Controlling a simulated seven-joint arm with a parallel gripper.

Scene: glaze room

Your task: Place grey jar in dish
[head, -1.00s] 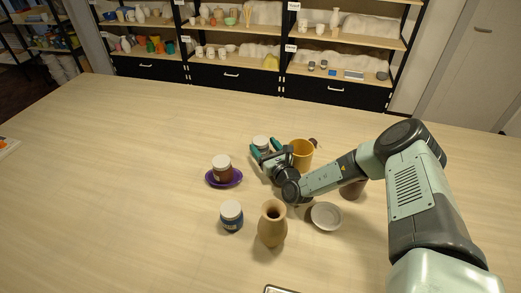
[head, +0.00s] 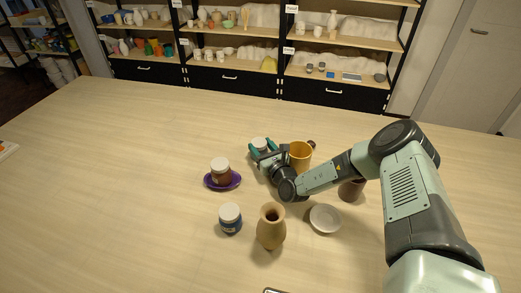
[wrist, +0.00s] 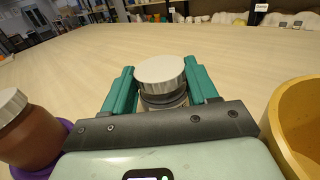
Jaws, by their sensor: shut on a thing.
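The grey jar (wrist: 163,88) with a pale lid stands between the two green fingers of my gripper (wrist: 162,92) in the wrist view. My gripper is shut on it. In the head view the jar's lid (head: 261,143) shows between the fingers (head: 264,149), and the jar's lower body is mostly hidden. I cannot tell whether the jar touches the table. A small pale dish (head: 324,218) sits on the table at the right, closer to the camera than my gripper. It looks empty.
A yellow mug (head: 300,155) stands close right of my gripper. A brown jar (head: 220,169) sits on a purple dish (head: 238,180) at left. A blue jar (head: 230,219) and a tan vase (head: 271,228) stand nearer. A dark brown cup (head: 351,190) is partly behind my arm.

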